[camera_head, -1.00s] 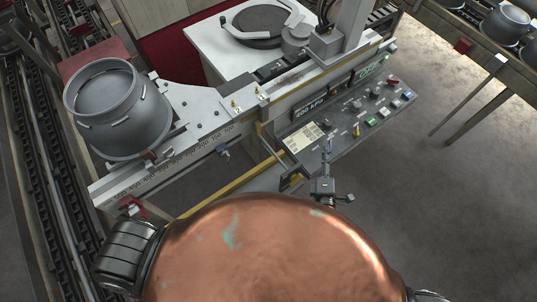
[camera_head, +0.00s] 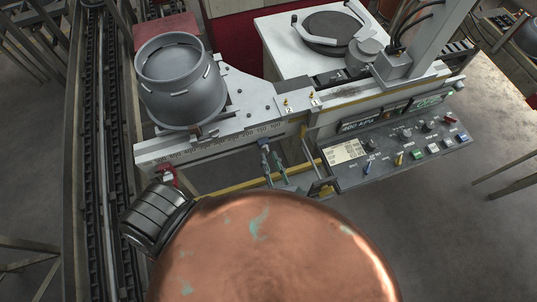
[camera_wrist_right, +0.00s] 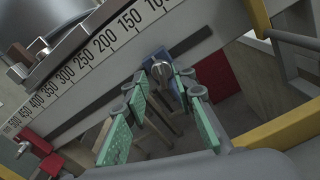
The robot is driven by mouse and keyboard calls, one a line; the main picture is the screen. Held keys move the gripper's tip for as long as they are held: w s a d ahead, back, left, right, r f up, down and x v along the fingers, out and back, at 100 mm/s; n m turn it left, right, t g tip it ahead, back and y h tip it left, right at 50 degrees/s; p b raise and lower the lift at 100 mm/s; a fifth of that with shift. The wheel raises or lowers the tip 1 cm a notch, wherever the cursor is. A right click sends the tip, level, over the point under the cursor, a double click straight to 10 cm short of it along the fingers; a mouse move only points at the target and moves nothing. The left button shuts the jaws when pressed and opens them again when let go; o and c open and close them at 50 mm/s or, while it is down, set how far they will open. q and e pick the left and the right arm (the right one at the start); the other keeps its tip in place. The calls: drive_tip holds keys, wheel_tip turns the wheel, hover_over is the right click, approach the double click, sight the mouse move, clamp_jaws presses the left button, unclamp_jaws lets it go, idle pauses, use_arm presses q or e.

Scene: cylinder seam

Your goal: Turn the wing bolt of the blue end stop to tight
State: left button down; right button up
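The blue end stop (camera_wrist_right: 152,58) sits on the lower edge of the scaled rail, and its grey wing bolt (camera_wrist_right: 167,74) faces the right wrist camera. My right gripper (camera_wrist_right: 164,86) is open, with its green-padded fingers to the left and right of the wing bolt. Whether a pad touches the bolt I cannot tell. My left gripper is not in view.
A red clamp (camera_wrist_right: 38,146) is farther left on the rail (camera_head: 180,152). A grey pot (camera_head: 180,85) stands above the rail. A control panel (camera_head: 400,150) and a yellow bar (camera_wrist_right: 285,128) are right of the gripper. A dark gap is below the rail.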

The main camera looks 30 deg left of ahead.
drive_tip(key=shift+x, duration=0.9)
drive_tip(key=shift+c, duration=0.2)
clamp_jaws()
